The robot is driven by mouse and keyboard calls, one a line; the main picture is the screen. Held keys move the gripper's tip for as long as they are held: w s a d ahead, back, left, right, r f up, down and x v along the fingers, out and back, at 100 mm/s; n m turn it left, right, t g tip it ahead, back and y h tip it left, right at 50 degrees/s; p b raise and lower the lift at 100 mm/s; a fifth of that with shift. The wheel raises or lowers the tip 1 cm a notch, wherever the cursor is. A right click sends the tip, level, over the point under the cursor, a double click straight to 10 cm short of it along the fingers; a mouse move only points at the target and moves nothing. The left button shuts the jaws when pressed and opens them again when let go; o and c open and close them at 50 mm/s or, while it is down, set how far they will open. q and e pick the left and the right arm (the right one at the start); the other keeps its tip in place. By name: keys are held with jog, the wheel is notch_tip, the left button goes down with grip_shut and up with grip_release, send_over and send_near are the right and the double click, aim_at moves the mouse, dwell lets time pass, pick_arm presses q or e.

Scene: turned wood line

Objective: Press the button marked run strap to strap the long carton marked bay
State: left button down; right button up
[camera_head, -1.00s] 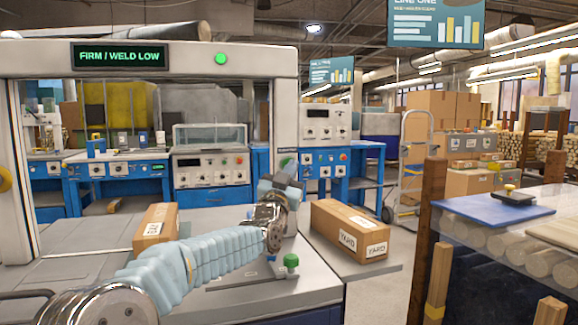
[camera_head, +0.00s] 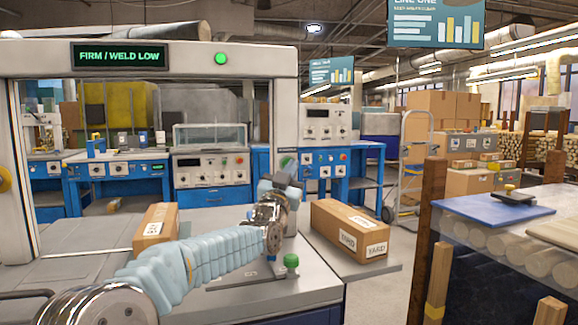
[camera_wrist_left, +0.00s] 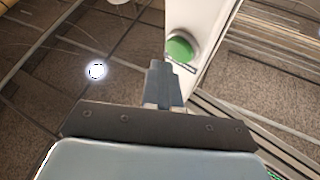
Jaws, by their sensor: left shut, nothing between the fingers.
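The long carton (camera_head: 156,229) lies on the strapping machine's bed under the arch; its end label is too small to read surely. A second carton (camera_head: 350,231) marked YARD lies on the right side plate. My left gripper (camera_head: 285,180) is at the arch's right post, shut and empty. A green button (camera_head: 287,161) on that post shows just beyond it. In the left wrist view the shut fingers (camera_wrist_left: 163,84) point toward the green button (camera_wrist_left: 180,49), close below it; contact cannot be told. The button's marking is not readable. My right gripper is not in view.
The arch's display (camera_head: 120,56) reads FIRM / WELD LOW, beside a lit green lamp (camera_head: 221,58). A green knob (camera_head: 291,261) stands on the machine's front bed, below my left wrist. A wooden-posted roller table (camera_head: 470,236) stands at the right.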

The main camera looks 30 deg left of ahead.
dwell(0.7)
pick_arm(q)
jog(key=shift+w+a, duration=0.25)
jog(key=shift+a, duration=0.1)
jog(key=shift+w+a, duration=0.25)
dwell(0.6)
jog(key=shift+b, duration=0.3)
jog(key=shift+s+d+b, duration=0.55)
jog(key=shift+d+b, duration=0.05)
jog(key=shift+b, duration=0.1)
